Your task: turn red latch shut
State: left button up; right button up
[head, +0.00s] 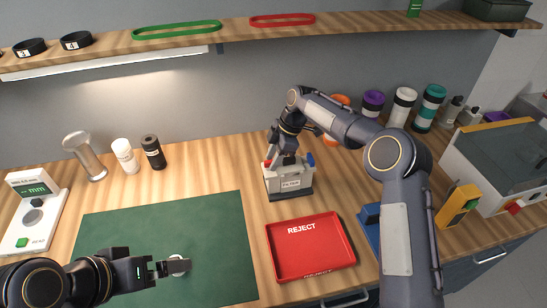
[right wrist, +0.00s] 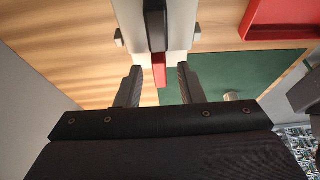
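The filter box (head: 289,184) stands on the wooden bench behind the red tray, a pale unit on a dark base labelled FILTER. A blue latch (head: 310,160) shows on its right side. The red latch (right wrist: 158,70) shows in the right wrist view, just below a black bar on the pale housing. My right gripper (head: 287,159) is over the box top; in the right wrist view (right wrist: 158,88) its fingers are open, one on each side of the red latch, apart from it. My left gripper (head: 172,267) is above the green mat; its finger gap is unclear.
The red REJECT tray (head: 345,232) lies in front of the box. The green mat (head: 215,220) covers the bench at left. White and black bottles (head: 153,152) stand at the back left. Coloured rolls (head: 403,105) stand behind my right arm. A shelf (head: 235,32) runs above.

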jog(key=b+v, duration=0.1)
jog(key=v, duration=0.6)
jog(key=shift+d+r, duration=0.15)
jog(key=shift+r, duration=0.2)
jog(key=shift+r, duration=0.1)
jog(key=s+d+r+m+t+b, duration=0.1)
jog(key=s+d+r+m+t, duration=0.1)
jog(key=s+d+r+m, duration=0.5)
jog(key=s+d+r+m+t, duration=0.15)
jog(key=s+d+r, duration=0.35)
jog(key=s, duration=0.5)
jog(key=s+d+f+m+t, duration=0.1)
jog(key=s+f+m, duration=0.4)
jog(key=s, duration=0.6)
jog(key=s+d+f+m+t, duration=0.2)
jog(key=s+f+m, duration=0.4)
jog(key=s, duration=0.5)
jog(key=d+m, duration=0.1)
jog(key=m, duration=0.1)
jog(key=shift+s+m+h+b, duration=0.3)
jog(key=shift+s+m, duration=0.05)
